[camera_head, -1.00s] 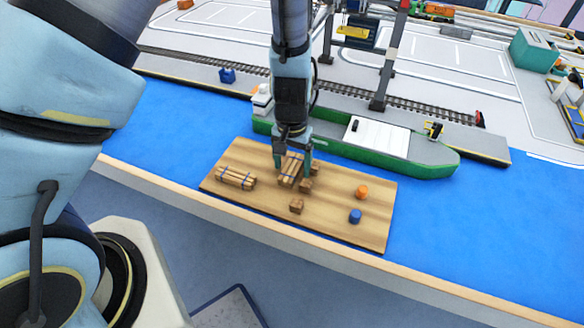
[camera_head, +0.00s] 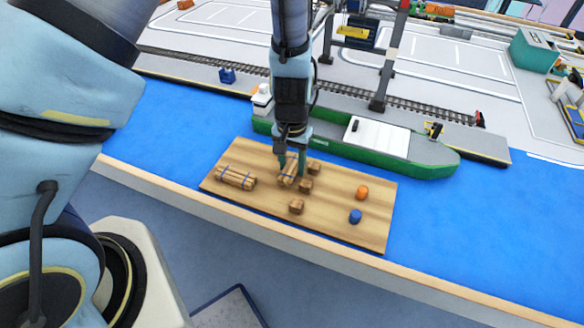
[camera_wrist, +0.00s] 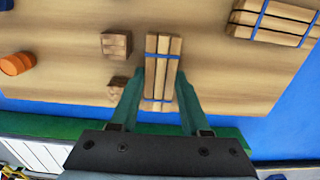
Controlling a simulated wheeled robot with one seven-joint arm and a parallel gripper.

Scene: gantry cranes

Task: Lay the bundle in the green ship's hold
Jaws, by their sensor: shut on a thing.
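A wooden bundle with blue straps (camera_head: 288,173) lies on the light wooden board, and my gripper (camera_head: 291,170) is shut on it from above. In the wrist view the bundle (camera_wrist: 163,60) sits lengthwise between the teal fingers of my gripper (camera_wrist: 163,78). Whether it is clear of the board cannot be told. A second strapped bundle (camera_head: 236,178) lies to the left on the board, seen in the wrist view at upper right (camera_wrist: 275,20). The green ship (camera_head: 430,168) lies behind the board, with a white rectangular area (camera_head: 378,136) amid its deck.
The wooden board (camera_head: 340,228) also bears small wooden blocks (camera_head: 296,206), an orange cylinder (camera_head: 362,192) and a blue one (camera_head: 355,216). A crane leg (camera_head: 384,85) stands on the quay behind the ship. Blue water surface (camera_head: 480,220) is clear at right.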

